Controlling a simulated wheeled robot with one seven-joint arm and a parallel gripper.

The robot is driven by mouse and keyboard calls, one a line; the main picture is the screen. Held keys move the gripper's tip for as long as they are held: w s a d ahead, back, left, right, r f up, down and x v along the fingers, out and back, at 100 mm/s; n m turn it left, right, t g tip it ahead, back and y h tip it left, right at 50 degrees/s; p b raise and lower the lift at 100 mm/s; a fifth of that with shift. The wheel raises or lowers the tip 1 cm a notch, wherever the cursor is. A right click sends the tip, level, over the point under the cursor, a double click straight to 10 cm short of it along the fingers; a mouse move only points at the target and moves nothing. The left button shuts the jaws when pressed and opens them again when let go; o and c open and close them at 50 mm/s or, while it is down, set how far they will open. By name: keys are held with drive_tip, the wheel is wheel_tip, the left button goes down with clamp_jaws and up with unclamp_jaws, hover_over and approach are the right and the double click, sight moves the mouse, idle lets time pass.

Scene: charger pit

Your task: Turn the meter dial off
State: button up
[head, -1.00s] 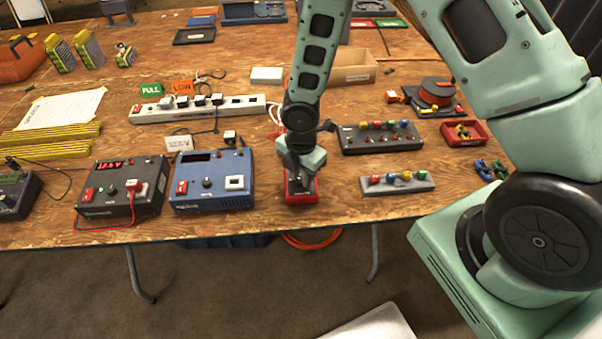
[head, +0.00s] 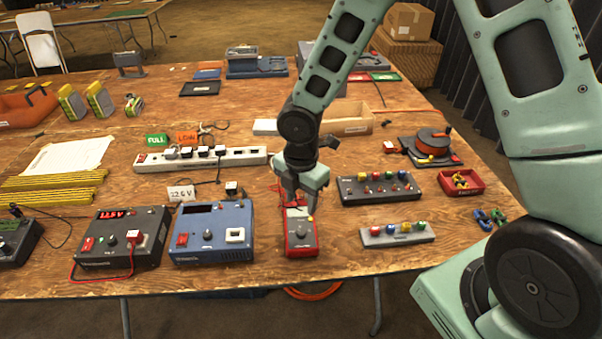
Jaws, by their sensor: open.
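The meter is a red handheld box (head: 301,240) with a grey face, lying on the wooden table near its front edge. A dial shows on its face, but it is too small to read its setting. My gripper (head: 299,208) is above the far end of the meter, pointing down, with its jaws apart and nothing between them. The jaws hide the far part of the meter. I cannot tell whether a fingertip touches it.
A blue power unit (head: 212,234) stands just left of the meter, and a dark charger (head: 122,238) stands beyond it. To the right are a grey terminal block (head: 397,235) and a dark panel with coloured knobs (head: 378,188). A white power strip (head: 201,157) lies behind.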

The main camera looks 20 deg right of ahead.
wheel_tip(320, 180, up, 7)
drive_tip(key=shift+f+p, duration=0.15)
drive_tip(key=shift+p, duration=0.2)
idle(0.3)
drive_tip(key=s+a+r+m, duration=0.3)
drive_tip(key=s+r+m, duration=0.2)
drive_tip(key=s, duration=0.5)
drive_tip(key=s+a+r+m, duration=0.3)
drive_tip(key=s+r+m, duration=0.2)
drive_tip(key=s+m, duration=0.5)
drive_tip(key=shift+s+r+m+y, duration=0.3)
drive_tip(key=shift+s+r, duration=0.05)
drive_tip(key=shift+s, duration=0.05)
